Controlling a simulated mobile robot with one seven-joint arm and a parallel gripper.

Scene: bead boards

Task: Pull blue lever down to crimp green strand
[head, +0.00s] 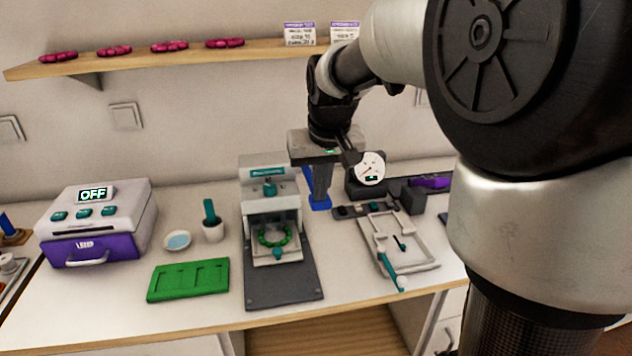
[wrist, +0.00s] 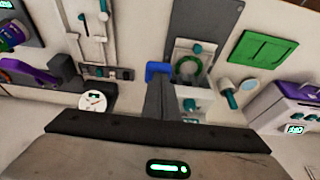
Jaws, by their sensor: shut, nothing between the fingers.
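The crimping press (head: 268,171) stands on a dark base plate at the middle of the bench. The green strand (head: 273,237) lies as a beaded ring in its opening; it also shows in the wrist view (wrist: 187,66). The blue lever (head: 320,204) is at the press's right side, its blue end low near the bench and partly hidden by my fingers. My gripper (head: 320,191) is shut and empty, pointing down over the lever. In the wrist view the blue end (wrist: 158,68) shows just beyond my fingertips. I cannot tell whether they touch it.
A purple-fronted box (head: 97,222) reading OFF stands farther left. A dial gauge (head: 369,169) and a pale frame (head: 408,246) are to the right.

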